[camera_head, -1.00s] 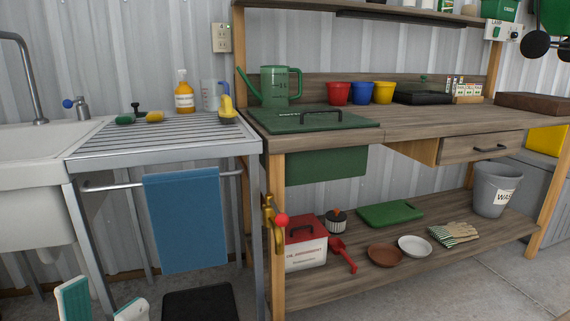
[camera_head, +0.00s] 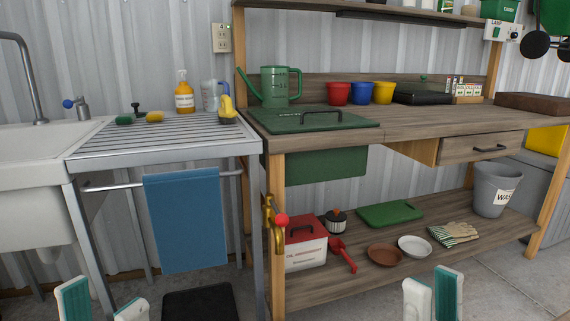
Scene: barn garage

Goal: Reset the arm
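My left gripper (camera_head: 102,304) is at the bottom left of the head view, below the sink and the metal rack. Its two white and teal fingers stand apart with nothing between them. My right gripper (camera_head: 433,300) is at the bottom, right of centre, in front of the bench's lower shelf. Its white finger and its teal-padded finger stand close together at the tips, with only a narrow gap and no object seen between them. The rest of both arms is outside the view.
A wooden bench (camera_head: 420,122) with a lower shelf (camera_head: 350,277) fills the right. A metal drying rack (camera_head: 160,153) with a blue towel (camera_head: 186,220) stands beside the white sink (camera_head: 35,150). A brass tap (camera_head: 275,225) sticks out at the bench leg. Open floor lies in front.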

